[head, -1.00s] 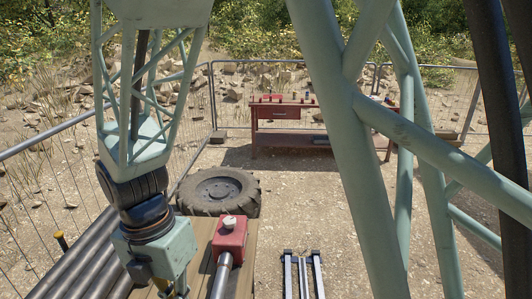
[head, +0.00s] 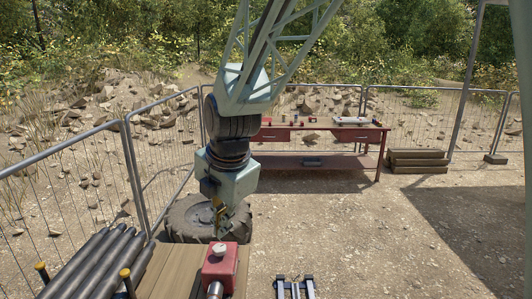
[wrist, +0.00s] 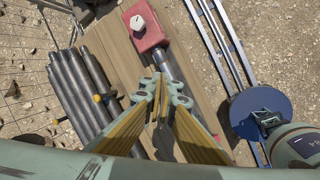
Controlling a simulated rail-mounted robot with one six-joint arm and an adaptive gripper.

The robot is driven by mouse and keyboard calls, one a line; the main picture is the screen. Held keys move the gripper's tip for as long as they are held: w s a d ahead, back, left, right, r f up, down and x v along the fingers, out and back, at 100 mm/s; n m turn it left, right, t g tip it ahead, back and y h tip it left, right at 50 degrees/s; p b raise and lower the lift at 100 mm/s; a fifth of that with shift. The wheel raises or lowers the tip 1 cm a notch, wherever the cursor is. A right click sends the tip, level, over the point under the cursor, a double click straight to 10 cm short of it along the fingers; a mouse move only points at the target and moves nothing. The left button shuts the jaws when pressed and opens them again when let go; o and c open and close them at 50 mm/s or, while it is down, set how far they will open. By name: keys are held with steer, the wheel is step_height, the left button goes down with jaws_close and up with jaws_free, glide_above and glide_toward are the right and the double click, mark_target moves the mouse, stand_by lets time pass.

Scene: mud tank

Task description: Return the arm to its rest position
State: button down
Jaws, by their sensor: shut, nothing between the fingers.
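My gripper (head: 218,222) hangs at the end of my pale green lattice arm in the head view, just above and behind the red box with a white knob. In the wrist view my gripper (wrist: 160,88) has its yellow-sided fingers brought together, with nothing held between them. Below it in that view are a wooden deck (wrist: 110,45) and the red box (wrist: 145,27).
A bundle of dark pipes (head: 95,262) lies left of the red box (head: 219,268) on the deck (head: 180,275). Behind are a large tyre (head: 190,217), a red workbench (head: 330,140), stacked timbers (head: 418,160) and a mesh fence (head: 165,150). Open gravel (head: 370,230) lies to the right.

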steer(key=w+d+r+m+t, duration=0.2)
steer(key=w+d+r+m, duration=0.1)
steer(key=w+d+r, duration=0.55)
steer(key=s+d+r+m, duration=0.2)
steer(key=d, duration=0.3)
steer(key=s+d+f+m+b, duration=0.1)
steer(key=s+d+m, duration=0.5)
steer(key=s, duration=0.7)
steer(key=s+d+f+m+h+b, duration=0.1)
steer(key=s+d+m, duration=0.5)
steer(key=s, duration=0.8)
steer(key=s+d+f+m+g+h+b, duration=0.1)
steer(key=s+d+f+m+b, duration=0.2)
steer(key=s+d+m, duration=0.3)
steer(key=shift+s+d+m+b, duration=0.25)
steer(key=shift+s+m+b, duration=0.3)
steer(key=shift+s+m, duration=2.7)
steer(key=shift+s+f+n, duration=0.1)
steer(key=shift+s+n, duration=0.4)
steer(key=shift+n, duration=0.05)
